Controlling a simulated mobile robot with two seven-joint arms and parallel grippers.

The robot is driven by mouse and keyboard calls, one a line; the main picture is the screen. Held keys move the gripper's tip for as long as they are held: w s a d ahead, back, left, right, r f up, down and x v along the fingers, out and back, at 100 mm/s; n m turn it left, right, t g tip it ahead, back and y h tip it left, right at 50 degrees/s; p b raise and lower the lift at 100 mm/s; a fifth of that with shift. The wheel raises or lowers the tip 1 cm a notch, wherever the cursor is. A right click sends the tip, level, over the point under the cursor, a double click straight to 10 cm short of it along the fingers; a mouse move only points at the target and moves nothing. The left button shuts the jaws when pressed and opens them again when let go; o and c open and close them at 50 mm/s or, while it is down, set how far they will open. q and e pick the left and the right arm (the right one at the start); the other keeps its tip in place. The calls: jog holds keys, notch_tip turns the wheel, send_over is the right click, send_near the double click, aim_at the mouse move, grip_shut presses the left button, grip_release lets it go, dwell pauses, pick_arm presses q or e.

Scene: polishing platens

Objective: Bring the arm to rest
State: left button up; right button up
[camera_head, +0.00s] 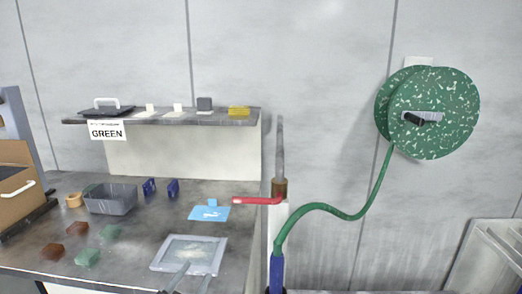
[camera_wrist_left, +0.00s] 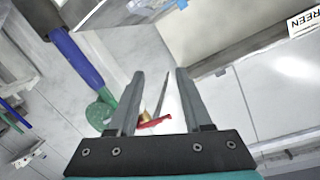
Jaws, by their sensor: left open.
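My left gripper (camera_head: 197,272) comes in at the bottom edge of the head view, its two grey fingers in front of a pale framed tray on the bench. In the left wrist view the gripper (camera_wrist_left: 158,76) has its fingers spread apart with nothing held between them. Behind the gap, a red lever (camera_wrist_left: 155,123) shows in the distance. My right gripper is not in view.
A bench (camera_head: 130,262) holds a grey bin (camera_head: 110,200), small blocks and a blue cloth (camera_head: 209,213). Right of it stand the red-levered tap (camera_head: 257,200) and a green hose (camera_head: 325,208), running to a wall reel (camera_head: 440,112). A shelf (camera_head: 160,119) stands behind.

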pick_arm(q)
jog(key=s+a+f+n+g+y, duration=0.15)
jog(key=s+f+g, duration=0.25)
jog(key=s, duration=0.5)
jog(key=s+f+n+g, duration=0.2)
jog(key=s+f+g, duration=0.25)
jog(key=s, duration=0.45)
jog(key=s+a+f+n+g+y, duration=0.15)
jog(key=s+f+g, duration=0.25)
jog(key=s, duration=0.5)
notch_tip(320, 180, down, 21)
jog(key=s+d+g, duration=0.1)
jog(key=s+a+f+g, duration=0.1)
jog(key=s+a+f, duration=0.1)
jog(key=s+f, duration=1.3)
jog(key=shift+s+a+g, duration=0.35)
jog(key=shift+s+a, duration=0.05)
jog(key=shift+s, duration=0.05)
